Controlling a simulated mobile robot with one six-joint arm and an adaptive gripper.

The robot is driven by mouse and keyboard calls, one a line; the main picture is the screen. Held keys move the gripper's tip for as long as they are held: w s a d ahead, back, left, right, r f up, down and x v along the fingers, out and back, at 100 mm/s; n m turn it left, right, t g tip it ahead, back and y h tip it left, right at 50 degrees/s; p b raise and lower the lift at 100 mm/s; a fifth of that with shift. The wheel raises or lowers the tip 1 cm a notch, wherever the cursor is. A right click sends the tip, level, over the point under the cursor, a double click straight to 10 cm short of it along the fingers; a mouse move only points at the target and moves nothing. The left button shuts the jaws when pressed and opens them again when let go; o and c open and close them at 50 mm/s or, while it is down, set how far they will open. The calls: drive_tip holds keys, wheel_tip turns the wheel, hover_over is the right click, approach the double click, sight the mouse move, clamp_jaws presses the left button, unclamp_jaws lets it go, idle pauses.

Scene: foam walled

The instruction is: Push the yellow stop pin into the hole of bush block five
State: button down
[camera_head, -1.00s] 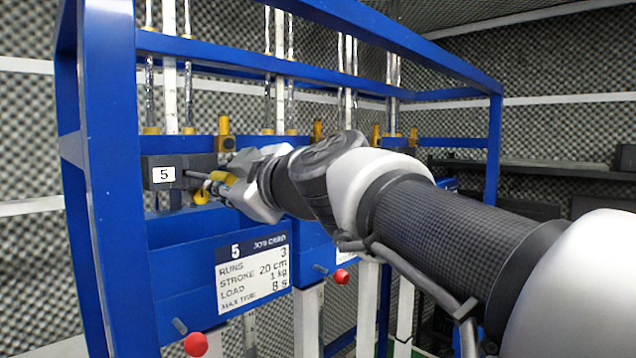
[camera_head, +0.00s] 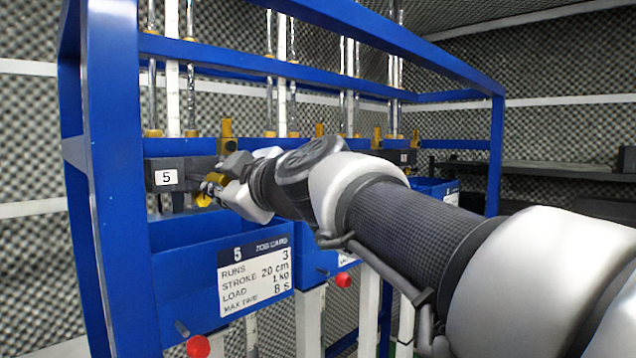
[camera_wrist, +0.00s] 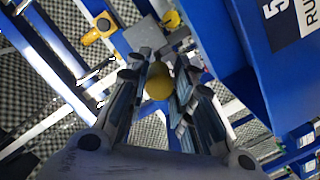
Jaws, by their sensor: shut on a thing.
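The dark block with the white label 5, bush block five (camera_head: 158,180), sits at the left of the blue frame in the head view. My gripper (camera_head: 214,186) is at its right end, shut on the yellow stop pin. The pin's round yellow knob (camera_wrist: 158,82) shows between the fingers in the wrist view. In the head view the pin's shank is not visible. The hole is hidden, so I cannot tell how deep the pin sits. A yellow piece (camera_head: 204,199) shows just below the fingers; I cannot tell what it belongs to.
A job card (camera_head: 254,275) hangs on the blue panel below the block. Red knobs (camera_head: 198,346) stick out under it. A blue upright (camera_head: 110,180) stands left of the block. Yellow fittings (camera_head: 226,130) and metal rods rise behind it.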

sight(201, 179)
drive_tip(key=shift+s+a+r+p+x, duration=0.15)
drive_tip(key=shift+p+x, duration=0.3)
drive_tip(key=shift+x, duration=1.1)
drive_tip(key=shift+s+a+r+p+x, duration=0.15)
drive_tip(key=shift+p+x, duration=0.25)
drive_tip(key=shift+x, duration=1.15)
drive_tip(key=shift+s+a+r+p+x, duration=0.15)
drive_tip(key=shift+p+x, duration=0.3)
drive_tip(key=shift+x, duration=1.05)
drive_tip(key=c, duration=1.3)
unclamp_jaws()
drive_tip(key=shift+w, duration=0.1)
drive_tip(key=v, duration=1.2)
